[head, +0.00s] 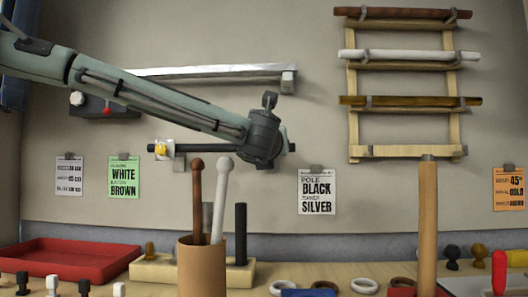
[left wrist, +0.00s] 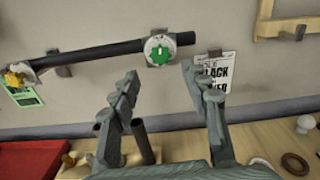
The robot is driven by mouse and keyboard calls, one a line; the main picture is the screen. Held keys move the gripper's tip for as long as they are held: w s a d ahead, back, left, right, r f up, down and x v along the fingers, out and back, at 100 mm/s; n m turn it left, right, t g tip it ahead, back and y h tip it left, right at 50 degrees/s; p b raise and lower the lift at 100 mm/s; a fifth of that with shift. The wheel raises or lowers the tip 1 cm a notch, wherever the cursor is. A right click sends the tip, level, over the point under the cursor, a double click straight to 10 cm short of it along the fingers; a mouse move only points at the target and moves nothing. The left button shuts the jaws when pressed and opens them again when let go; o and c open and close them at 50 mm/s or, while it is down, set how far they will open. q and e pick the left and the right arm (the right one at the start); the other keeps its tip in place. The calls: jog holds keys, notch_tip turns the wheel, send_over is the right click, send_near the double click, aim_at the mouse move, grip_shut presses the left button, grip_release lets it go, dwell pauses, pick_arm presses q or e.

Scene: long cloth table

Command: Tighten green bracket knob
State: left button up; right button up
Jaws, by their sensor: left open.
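The green knob (left wrist: 160,55) sits on the front of a round pale bracket, in the upper middle of the left wrist view. The bracket is around a black pole (left wrist: 100,54) near its right end. My left gripper (left wrist: 158,71) is open and empty, with a finger to either side of and below the knob, apart from it. In the head view my left arm (head: 160,100) reaches across the wall and its end hides the green knob. The black pole (head: 222,148) shows behind it. My right gripper is in neither view.
A yellow knob (head: 161,150) is on the pole's left bracket. A silver pole (head: 200,72) hangs above, with a red knob (head: 107,112) at left. A pole holder (head: 202,255) with upright poles stands below. A wooden rack (head: 353,125) hangs at right. A red tray (head: 70,265) lies at left.

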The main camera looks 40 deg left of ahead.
pick_arm(q)
jog(key=x, duration=0.7)
jog(key=shift+w+a+p, duration=0.2)
jog(key=shift+w+p, duration=0.1)
jog(key=shift+p, duration=0.1)
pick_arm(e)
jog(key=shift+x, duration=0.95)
pick_arm(q)
grip_shut()
jog(key=shift+r, duration=0.1)
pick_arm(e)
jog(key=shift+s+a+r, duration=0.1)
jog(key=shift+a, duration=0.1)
